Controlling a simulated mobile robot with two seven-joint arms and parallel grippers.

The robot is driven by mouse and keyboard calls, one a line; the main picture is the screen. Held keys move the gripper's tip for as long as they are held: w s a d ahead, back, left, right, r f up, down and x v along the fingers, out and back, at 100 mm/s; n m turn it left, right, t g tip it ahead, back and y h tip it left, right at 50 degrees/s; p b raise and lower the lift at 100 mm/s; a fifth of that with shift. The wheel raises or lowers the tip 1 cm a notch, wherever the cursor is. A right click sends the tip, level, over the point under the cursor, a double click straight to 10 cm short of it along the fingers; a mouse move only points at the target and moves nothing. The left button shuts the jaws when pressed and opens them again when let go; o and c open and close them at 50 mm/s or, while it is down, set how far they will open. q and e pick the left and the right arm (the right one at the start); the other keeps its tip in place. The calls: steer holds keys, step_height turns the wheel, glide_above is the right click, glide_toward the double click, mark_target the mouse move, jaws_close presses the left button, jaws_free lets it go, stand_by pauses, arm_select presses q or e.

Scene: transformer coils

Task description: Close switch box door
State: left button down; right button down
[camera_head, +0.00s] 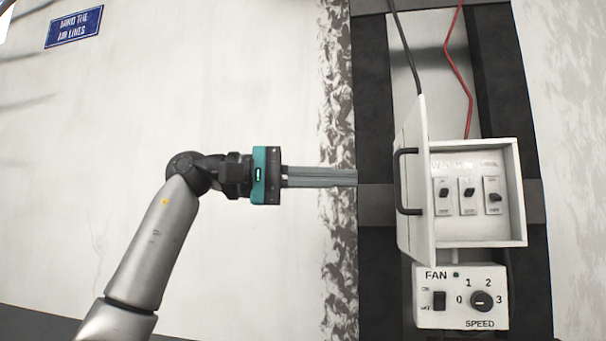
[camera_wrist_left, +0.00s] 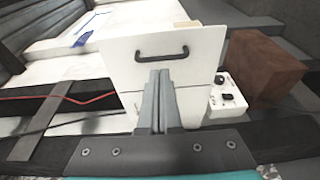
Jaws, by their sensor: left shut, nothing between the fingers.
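The white switch box (camera_head: 509,190) is mounted on the wall at the right of the head view, with several small switches inside. Its door (camera_head: 417,180) is hinged at the left side and stands open, seen nearly edge-on, with a black handle (camera_head: 400,181) on its left face. My left gripper (camera_head: 355,177) is shut and empty, pointing right toward the handle, apparently a short gap away from it. In the left wrist view the closed fingers (camera_wrist_left: 158,75) lie in front of the door face (camera_wrist_left: 195,55), just below the handle (camera_wrist_left: 162,54). My right gripper is in neither view.
A fan control box (camera_head: 460,297) with a switch and speed knob sits directly below the switch box. A black cable (camera_head: 405,45) and a red cable (camera_head: 458,70) run above it. A blue sign (camera_head: 74,27) hangs at upper left. A brown block (camera_wrist_left: 265,70) shows in the wrist view. The wall left of the door is clear.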

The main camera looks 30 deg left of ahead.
mark_target(398, 188)
arm_select(q)
steer(key=shift+p+x, duration=0.35)
steer(key=shift+x, duration=2.35)
